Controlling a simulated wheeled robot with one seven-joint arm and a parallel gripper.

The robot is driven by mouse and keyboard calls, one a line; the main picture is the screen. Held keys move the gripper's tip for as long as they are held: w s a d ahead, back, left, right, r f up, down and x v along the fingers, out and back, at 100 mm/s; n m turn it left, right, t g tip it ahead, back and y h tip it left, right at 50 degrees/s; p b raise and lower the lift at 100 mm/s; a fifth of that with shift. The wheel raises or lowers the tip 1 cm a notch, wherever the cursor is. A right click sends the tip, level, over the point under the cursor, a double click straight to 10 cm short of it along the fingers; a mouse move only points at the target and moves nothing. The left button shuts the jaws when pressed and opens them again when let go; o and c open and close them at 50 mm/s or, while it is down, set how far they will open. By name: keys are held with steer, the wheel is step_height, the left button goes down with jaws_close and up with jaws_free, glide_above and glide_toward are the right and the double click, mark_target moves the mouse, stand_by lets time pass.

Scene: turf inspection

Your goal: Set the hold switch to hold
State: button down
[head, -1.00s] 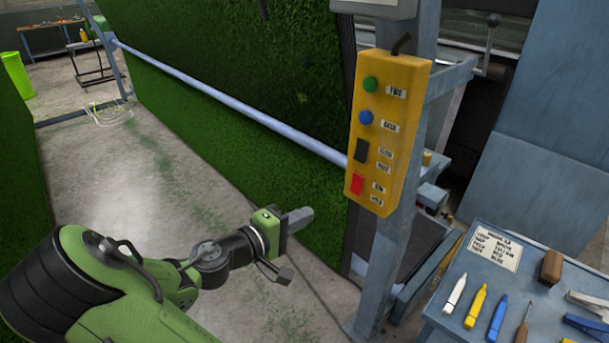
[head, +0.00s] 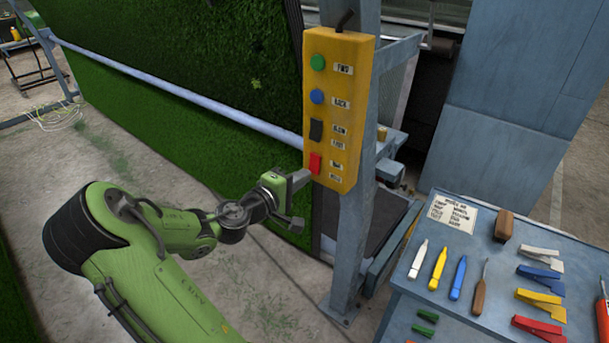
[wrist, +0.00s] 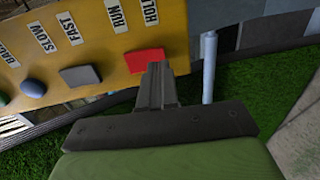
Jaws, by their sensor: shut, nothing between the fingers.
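The hold switch is a red rocker (head: 315,162) at the bottom of the yellow control box (head: 347,110), beside labels RUN and HOLD. In the wrist view the red switch (wrist: 145,58) lies just beyond my fingertips, with the RUN label (wrist: 115,15) and HOLD label (wrist: 150,12) above it. My gripper (head: 304,177) is shut and empty. Its tips are at the switch's lower, HOLD end, and in the wrist view the fingers (wrist: 156,72) overlap the switch's right edge. I cannot tell whether they touch it, or which way the rocker is tilted.
Above the switch are a black switch (head: 316,130), a blue button (head: 317,96) and a green button (head: 318,62). The box is on a grey post (head: 350,250). A blue-grey table (head: 400,310) with markers and clips stands at right. Green turf hangs behind a long bar.

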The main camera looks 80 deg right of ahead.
steer(key=shift+x, duration=0.95)
steer(key=shift+f, duration=0.1)
